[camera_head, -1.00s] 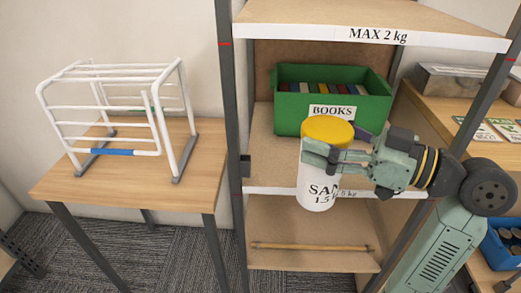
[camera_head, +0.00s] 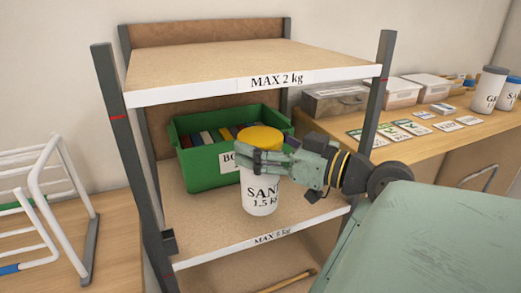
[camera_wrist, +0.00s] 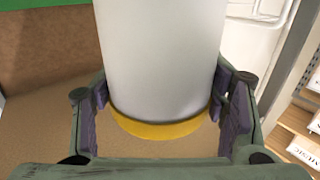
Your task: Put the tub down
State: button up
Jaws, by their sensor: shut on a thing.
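The tub is upright over the front part of the middle shelf board (camera_head: 210,240), in front of the green box. I cannot tell whether its base touches the board. In the wrist view the tub (camera_wrist: 160,55) fills the space between the purple finger pads, with the lid towards the bottom of the picture.
The green box (camera_head: 207,174) labelled as books stands behind and left of the tub. The upper board (camera_head: 245,75), marked "MAX 2 kg", is above it. Grey posts flank the shelf. A white rack (camera_head: 50,200) is left; a side table (camera_head: 440,135) with boxes, packets and tubs is right.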

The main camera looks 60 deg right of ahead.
jog(key=w+a+f+p, duration=0.3)
jog(key=w+a, duration=0.4)
jog(key=w, duration=0.4)
jog(key=shift+a+f, duration=0.15)
jog(key=shift+f, duration=0.55)
jog(key=shift+w+f, duration=0.1)
jog(key=shift+f, duration=0.1)
jog(key=o, duration=1.9)
jog(key=shift+o, duration=0.2)
jog(key=s+b, duration=0.3)
jog(key=s, duration=0.9)
jog(key=shift+d, duration=0.4)
